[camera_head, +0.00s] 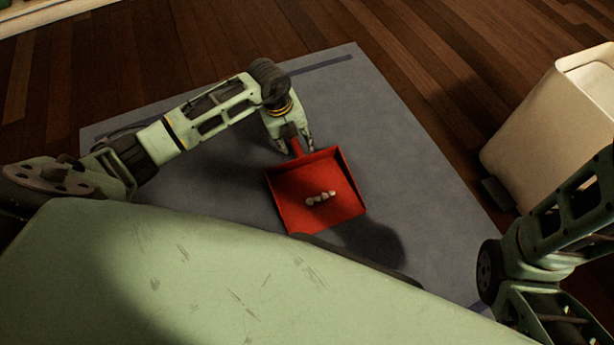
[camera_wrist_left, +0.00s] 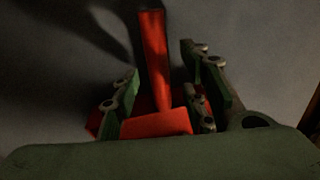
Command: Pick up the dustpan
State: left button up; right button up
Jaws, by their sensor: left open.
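A red dustpan (camera_head: 340,212) lies on the grey mat, with a few small pale pieces (camera_head: 320,198) in its tray. My left gripper (camera_head: 296,148) is at the handle end of the dustpan, on the far side of the tray. In the left wrist view the red handle (camera_wrist_left: 155,60) runs between the two fingers of the left gripper (camera_wrist_left: 165,88). The fingers are open, with gaps on both sides of the handle. Part of the dustpan is hidden behind the gripper body there. In the head view only my right arm's links show at the right edge; its gripper is out of view.
The grey mat (camera_head: 400,130) lies on a dark wooden floor (camera_head: 440,40). A cream bin (camera_head: 545,125) with a dark pedal stands at the right. The mat around the dustpan is clear.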

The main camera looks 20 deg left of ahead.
pick_arm(q)
notch_tip(320, 180, down, 2)
jog(key=shift+w+d+b, duration=0.1)
jog(key=shift+d+b, duration=0.05)
jog(key=shift+b, duration=0.25)
jog(key=shift+r, duration=0.1)
jog(key=shift+c, duration=0.2)
grip_shut()
